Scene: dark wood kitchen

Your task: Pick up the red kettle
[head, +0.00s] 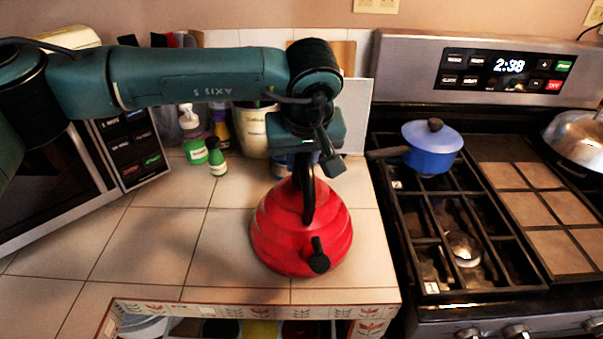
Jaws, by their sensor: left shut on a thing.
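The red kettle (279,234) is in the head view, on or just above the white tiled counter, left of the stove. It has a black arched handle and a black-tipped spout that points toward the front. My left arm comes in from the left, and its gripper (306,165) points down at the top of the kettle. It is shut on the kettle's handle. The fingertips are partly hidden by the gripper body and the handle. I cannot tell whether the kettle's base touches the tiles. My right gripper is not in view.
A stove with black grates (430,235) stands to the right, with a blue pot (433,149) on it. Green bottles (216,157) and a cream canister (254,130) stand behind the kettle. A microwave (50,185) is at the left. The counter tiles left of the kettle are clear.

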